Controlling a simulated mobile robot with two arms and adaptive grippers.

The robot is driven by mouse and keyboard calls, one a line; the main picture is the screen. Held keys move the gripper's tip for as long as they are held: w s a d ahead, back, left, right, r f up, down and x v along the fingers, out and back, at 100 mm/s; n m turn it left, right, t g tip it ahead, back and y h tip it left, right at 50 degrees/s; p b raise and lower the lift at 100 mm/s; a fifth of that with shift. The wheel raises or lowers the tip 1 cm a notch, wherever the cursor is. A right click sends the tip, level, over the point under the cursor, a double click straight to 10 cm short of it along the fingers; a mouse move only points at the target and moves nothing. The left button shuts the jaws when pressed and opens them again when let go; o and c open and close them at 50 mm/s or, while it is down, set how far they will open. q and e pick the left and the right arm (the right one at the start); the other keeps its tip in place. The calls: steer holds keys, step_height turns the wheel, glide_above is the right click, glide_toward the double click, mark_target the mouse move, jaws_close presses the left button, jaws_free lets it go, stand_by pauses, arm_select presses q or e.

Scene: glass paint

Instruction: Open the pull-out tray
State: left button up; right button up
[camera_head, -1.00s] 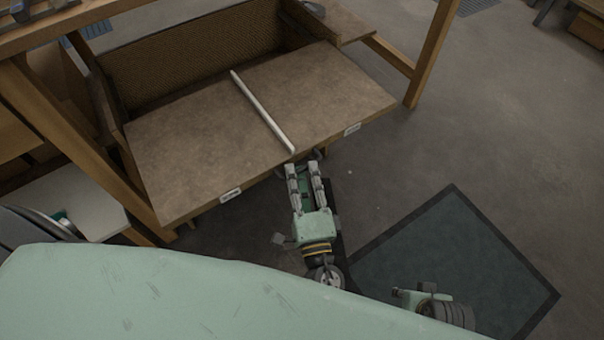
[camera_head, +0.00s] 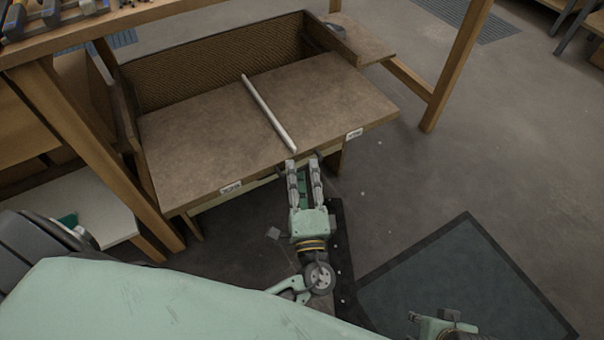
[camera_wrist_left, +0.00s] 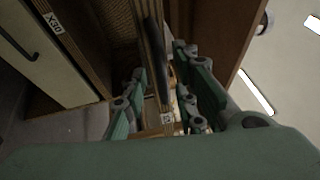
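The pull-out tray is a wide brown board (camera_head: 205,140) in the wooden desk, with a slim white rod (camera_head: 268,112) lying across it. Two small labels mark its front edge. My left gripper (camera_head: 303,163) is at the middle of that front edge, its two fingers parallel and apart. In the left wrist view the fingers (camera_wrist_left: 163,100) stand on either side of a dark bar (camera_wrist_left: 156,52) with a visible gap; whether they touch it I cannot tell. Part of my right arm (camera_head: 440,326) shows at the bottom right; its fingers are not clear.
A wooden desk leg (camera_head: 458,65) stands right of the tray. A white surface (camera_head: 85,205) is low at the left. A dark floor mat (camera_head: 465,280) lies at the lower right. Tools sit on the shelf (camera_head: 130,18) above. The floor right of the tray is clear.

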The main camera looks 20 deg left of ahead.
arm_select(q)
steer(key=shift+d, duration=0.1)
steer(key=v, duration=1.2)
stand_by(0.4)
